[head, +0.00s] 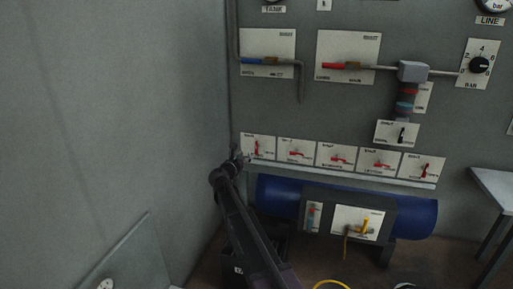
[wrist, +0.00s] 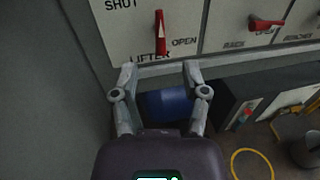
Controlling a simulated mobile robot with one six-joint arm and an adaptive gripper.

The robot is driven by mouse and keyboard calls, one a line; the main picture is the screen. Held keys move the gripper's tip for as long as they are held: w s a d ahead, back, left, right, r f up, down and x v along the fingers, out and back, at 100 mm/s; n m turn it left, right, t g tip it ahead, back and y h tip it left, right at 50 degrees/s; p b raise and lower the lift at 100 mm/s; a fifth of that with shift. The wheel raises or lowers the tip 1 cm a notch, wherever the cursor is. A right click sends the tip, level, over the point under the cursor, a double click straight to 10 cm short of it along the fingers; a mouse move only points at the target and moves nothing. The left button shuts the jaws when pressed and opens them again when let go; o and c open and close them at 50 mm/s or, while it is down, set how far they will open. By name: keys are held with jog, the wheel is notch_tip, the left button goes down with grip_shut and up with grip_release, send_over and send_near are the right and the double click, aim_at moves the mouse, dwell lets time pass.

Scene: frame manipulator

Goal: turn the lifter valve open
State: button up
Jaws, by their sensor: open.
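The lifter valve shows in the wrist view as a red lever (wrist: 160,33) on a pale plate marked SHUT, OPEN and LIFTER. The lever stands roughly upright, its lower end near the word LIFTER, with OPEN to its right. In the head view it is the leftmost red handle (head: 257,148) in the row of valve plates. My gripper (wrist: 160,70) is open and empty, its two fingers spread just below the plate's lower edge. The lever lies beyond the fingertips, between them in line, and appears untouched. The head view shows my gripper (head: 236,157) at the left end of the row.
The neighbouring valve has a red lever (wrist: 265,24) on the right. A grey ledge (head: 340,173) runs under the plates. A blue tank (head: 415,217) lies below. A grey wall (head: 120,110) stands close on the left. A yellow hose (wrist: 252,163) lies on the floor.

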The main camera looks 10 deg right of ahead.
aim_at(256, 147)
jog(key=x, duration=1)
jog(key=shift+w, duration=0.1)
jog(key=shift+c, duration=0.3)
grip_shut()
